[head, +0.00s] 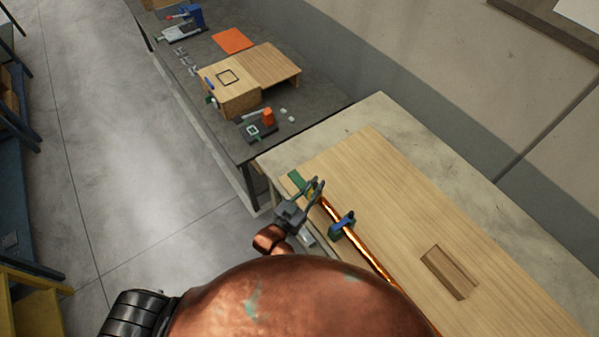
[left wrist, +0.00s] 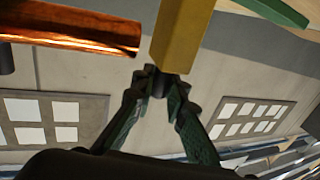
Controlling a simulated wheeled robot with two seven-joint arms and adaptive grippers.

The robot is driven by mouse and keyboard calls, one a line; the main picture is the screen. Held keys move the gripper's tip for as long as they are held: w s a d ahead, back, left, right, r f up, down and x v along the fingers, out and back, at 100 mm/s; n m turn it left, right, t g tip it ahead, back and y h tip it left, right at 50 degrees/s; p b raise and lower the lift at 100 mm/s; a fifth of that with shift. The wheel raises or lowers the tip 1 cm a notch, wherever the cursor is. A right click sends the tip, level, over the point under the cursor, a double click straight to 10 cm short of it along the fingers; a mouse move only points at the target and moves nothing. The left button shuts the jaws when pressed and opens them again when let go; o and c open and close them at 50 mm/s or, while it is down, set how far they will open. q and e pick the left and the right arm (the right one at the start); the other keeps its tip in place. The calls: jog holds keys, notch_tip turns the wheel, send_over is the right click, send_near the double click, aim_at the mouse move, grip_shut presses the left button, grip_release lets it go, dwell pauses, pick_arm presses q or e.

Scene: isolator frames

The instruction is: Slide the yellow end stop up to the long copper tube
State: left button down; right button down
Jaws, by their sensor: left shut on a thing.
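The long copper tube (head: 372,256) lies along the wooden board, and its end shows in the left wrist view (left wrist: 70,30). The yellow end stop (head: 312,187) is near the tube's far end, and it fills the upper middle of the left wrist view (left wrist: 183,35). A narrow gap shows between stop and tube end in that view. My left gripper (head: 315,193) is shut on the yellow end stop; its fingers (left wrist: 165,88) meet at the stop's lower end. My right gripper is not in view.
A blue and green clamp (head: 341,224) sits on the tube. A green strip (head: 296,179) lies beyond the stop. A dark bench (head: 215,135) with several items stands behind.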

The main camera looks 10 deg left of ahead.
pick_arm(q)
jog(key=shift+s+d, duration=0.5)
jog(key=shift+d, duration=0.05)
jog(key=shift+s+d, duration=0.15)
jog(key=shift+d, duration=0.05)
jog(key=c, duration=2)
grip_release()
jog(key=shift+c, duration=0.2)
jog(key=shift+o, duration=0.7)
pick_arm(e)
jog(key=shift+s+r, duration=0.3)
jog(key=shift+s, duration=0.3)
pick_arm(q)
jog(key=v, duration=1.2)
